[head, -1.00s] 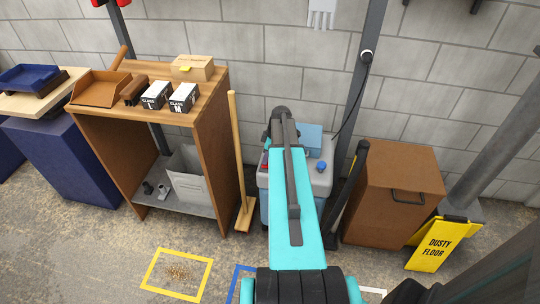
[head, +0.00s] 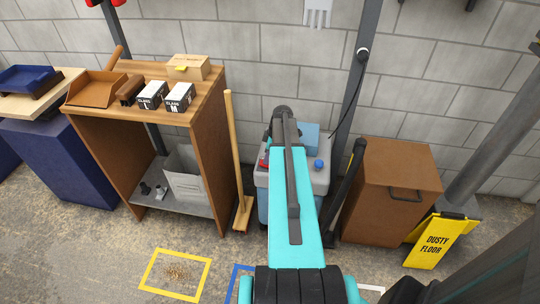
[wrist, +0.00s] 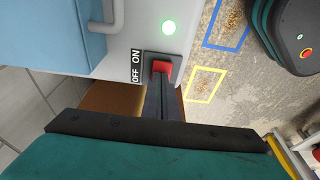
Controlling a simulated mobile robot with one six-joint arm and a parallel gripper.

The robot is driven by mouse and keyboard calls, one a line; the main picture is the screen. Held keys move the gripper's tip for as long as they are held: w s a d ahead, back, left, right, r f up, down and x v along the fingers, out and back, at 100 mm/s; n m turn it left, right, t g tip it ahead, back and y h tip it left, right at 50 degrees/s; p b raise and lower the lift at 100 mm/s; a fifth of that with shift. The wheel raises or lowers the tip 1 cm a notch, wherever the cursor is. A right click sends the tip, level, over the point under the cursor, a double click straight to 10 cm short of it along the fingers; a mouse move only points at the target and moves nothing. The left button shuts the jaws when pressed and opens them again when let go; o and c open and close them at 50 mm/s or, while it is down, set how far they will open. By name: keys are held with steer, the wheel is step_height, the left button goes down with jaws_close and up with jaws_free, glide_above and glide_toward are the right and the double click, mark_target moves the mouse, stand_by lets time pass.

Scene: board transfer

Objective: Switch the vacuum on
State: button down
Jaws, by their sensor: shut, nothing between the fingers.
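The vacuum (head: 320,184), grey and light blue, stands by the wall, partly hidden behind my arm in the head view. In the wrist view its grey panel (wrist: 115,52) carries a red rocker switch (wrist: 162,67) on a dark plate marked ON and OFF. A round lamp (wrist: 168,27) on the panel glows green. My gripper (wrist: 163,86) is shut and empty, its dark fingertips at the OFF-side edge of the switch. I cannot tell whether they touch it. In the head view the fingers are hidden behind my arm.
A broom (head: 237,165) and wooden shelf unit (head: 206,165) stand left of the vacuum. A yellow floor sign (head: 437,240) is farther right. A yellow floor frame (head: 147,284) surrounds debris.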

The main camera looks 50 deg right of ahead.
steer(key=shift+r+p, duration=0.4)
steer(key=shift+r, duration=0.4)
steer(key=s+d+v, duration=0.1)
steer(key=s+v, duration=0.1)
steer(key=v, duration=1)
steer(key=shift+f, duration=0.2)
steer(key=shift+d, duration=0.1)
